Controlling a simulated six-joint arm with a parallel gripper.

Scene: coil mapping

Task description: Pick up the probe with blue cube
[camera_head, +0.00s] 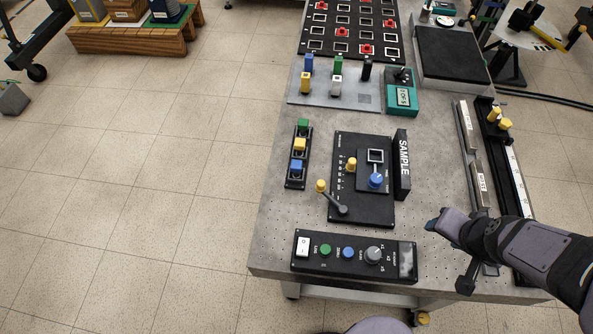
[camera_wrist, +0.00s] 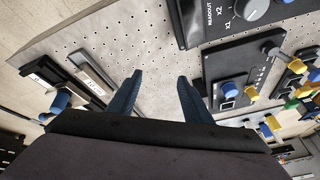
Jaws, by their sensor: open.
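Two blue blocks could be the probe's cube, and I cannot tell which is. One blue cube (camera_head: 297,166) is nearest in a black three-slot rack (camera_head: 288,183), in front of a yellow cube (camera_head: 300,145) and a green one (camera_head: 303,125). Another blue block (camera_head: 309,62) stands upright on the grey plate (camera_head: 335,99) at the back. My gripper (camera_head: 434,222) is above the table's right side, well right of both and empty. In the wrist view my gripper (camera_wrist: 161,78) shows two dark blue fingers apart, with only perforated tabletop between them.
A black panel (camera_head: 345,205) with a yellow-knobbed lever and blue knob lies between my gripper and the rack. An upright SAMPLE block (camera_head: 402,165) borders it. A control box (camera_head: 340,262) lies in front. A long rail (camera_head: 505,175) runs along the right. Bare tabletop surrounds my gripper's left.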

